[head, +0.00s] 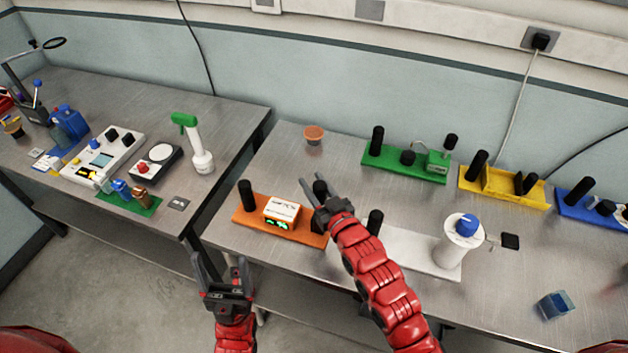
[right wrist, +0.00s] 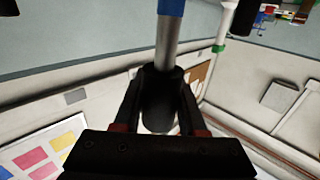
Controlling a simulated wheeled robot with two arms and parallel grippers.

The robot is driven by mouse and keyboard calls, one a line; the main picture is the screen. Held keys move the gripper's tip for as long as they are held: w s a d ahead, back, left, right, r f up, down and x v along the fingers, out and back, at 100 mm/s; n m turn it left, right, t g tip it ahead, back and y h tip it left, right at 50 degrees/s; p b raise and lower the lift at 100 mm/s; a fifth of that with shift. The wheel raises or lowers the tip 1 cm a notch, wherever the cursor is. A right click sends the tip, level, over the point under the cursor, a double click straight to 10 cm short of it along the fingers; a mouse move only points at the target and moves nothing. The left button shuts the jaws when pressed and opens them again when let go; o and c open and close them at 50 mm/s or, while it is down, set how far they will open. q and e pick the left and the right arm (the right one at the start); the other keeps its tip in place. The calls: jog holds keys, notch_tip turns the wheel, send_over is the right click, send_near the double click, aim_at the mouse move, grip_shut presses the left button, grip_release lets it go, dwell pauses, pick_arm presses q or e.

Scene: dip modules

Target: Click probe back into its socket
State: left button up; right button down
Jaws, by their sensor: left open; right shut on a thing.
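My right gripper (head: 322,208) is at the right end of the orange base (head: 252,226) in the head view. In the right wrist view, the right gripper (right wrist: 158,105) is shut on the black grip of a probe (right wrist: 158,100). A grey metal shaft and a blue part extend from that grip. The orange base carries a black post (head: 246,195) and a white box (head: 283,211) with a green readout. My arm and gripper hide the base's right end, so I cannot tell whether the probe touches a socket. My left gripper (head: 222,275) is open and empty near the table's front edge.
Green (head: 400,170), yellow (head: 505,193) and blue (head: 590,210) modules stand along the back. A white base (head: 415,252) with a blue-knobbed cylinder (head: 461,240) is right of my right arm. An orange-brown bowl (head: 314,135) is behind. A blue cube (head: 553,305) lies front right.

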jog(key=shift+f+b, duration=0.2)
jog(key=shift+b, duration=0.7)
dwell(1.3)
jog(key=shift+f+b, duration=0.9)
jog(key=shift+b, duration=0.3)
dwell(1.1)
jog(key=shift+f+b, duration=1.9)
jog(key=shift+f, duration=0.35)
dwell(0.8)
jog(key=shift+s, duration=0.1)
jog(key=shift+c, duration=2)
grip_release()
